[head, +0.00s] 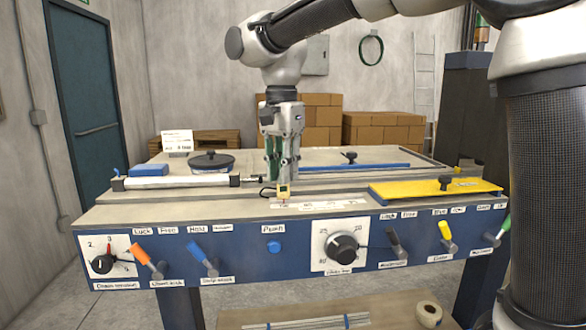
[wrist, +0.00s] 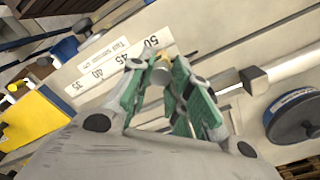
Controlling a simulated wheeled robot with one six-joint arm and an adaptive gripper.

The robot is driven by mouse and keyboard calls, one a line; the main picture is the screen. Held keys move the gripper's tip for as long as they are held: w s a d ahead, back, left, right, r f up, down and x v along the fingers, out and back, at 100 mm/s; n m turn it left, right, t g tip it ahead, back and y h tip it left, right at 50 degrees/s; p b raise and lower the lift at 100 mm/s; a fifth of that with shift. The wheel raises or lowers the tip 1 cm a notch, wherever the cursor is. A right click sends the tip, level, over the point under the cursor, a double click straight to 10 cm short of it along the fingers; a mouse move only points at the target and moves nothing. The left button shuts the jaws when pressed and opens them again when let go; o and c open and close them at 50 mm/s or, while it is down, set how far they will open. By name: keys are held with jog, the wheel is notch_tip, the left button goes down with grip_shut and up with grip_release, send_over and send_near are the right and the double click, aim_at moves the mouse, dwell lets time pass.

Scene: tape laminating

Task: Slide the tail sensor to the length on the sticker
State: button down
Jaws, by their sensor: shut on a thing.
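The scale (wrist: 108,65) there reads 35, 40, 45, 50, labelled as tail sensor; the sensor is beside the 50 end. A white card (head: 177,140) stands at the back left; its print is too small to read.
A yellow plate (head: 425,192) with a black knob lies to the right. A white roller (head: 175,183) and a round black-lidded drum (head: 211,162) are at left. Levers and dials, including the black dial (head: 342,247), line the blue front panel.

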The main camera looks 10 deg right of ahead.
jog(key=shift+a, duration=0.15)
jog(key=c, duration=1.3)
grip_release()
jog(key=shift+a, duration=0.15)
notch_tip(320, 180, up, 12)
